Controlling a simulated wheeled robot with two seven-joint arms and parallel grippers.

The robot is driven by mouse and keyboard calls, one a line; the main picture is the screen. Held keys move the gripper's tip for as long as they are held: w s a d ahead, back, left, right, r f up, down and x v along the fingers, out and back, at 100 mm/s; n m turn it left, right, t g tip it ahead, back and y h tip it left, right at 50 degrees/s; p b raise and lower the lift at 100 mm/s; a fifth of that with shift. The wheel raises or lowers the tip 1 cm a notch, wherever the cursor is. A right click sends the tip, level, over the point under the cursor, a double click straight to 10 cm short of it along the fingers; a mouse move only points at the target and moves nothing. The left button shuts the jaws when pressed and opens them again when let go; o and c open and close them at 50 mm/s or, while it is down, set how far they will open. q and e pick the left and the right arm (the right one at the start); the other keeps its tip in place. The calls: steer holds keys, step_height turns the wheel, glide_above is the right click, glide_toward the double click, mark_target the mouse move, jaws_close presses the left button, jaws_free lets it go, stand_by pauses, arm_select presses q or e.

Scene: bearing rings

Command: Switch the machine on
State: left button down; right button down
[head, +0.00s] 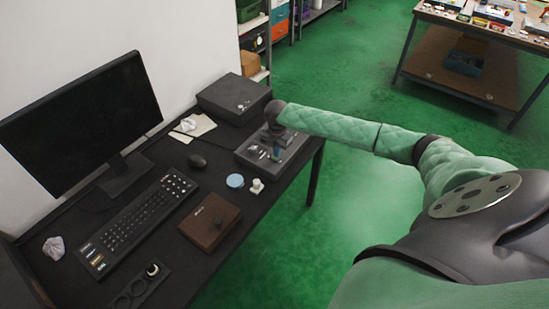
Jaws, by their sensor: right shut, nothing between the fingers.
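A grey machine box (291,153) with small controls on top sits at the right end of the dark desk. My right arm reaches in from the right, and my right gripper (275,150) points down over the box. Its fingers are shut with nothing between them. The fingertips are at or just above the top of the box; I cannot tell whether they touch it. The gripper hides part of the controls, so I cannot make out a switch or its state. My left gripper is out of view.
Green floor lies right.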

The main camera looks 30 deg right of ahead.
stand_by(0.3)
steer(key=shift+f+b, duration=0.3)
steer(key=shift+f, duration=0.55)
stand_by(0.7)
steer(key=shift+r+p, duration=2.9)
steer(key=shift+r, duration=0.6)
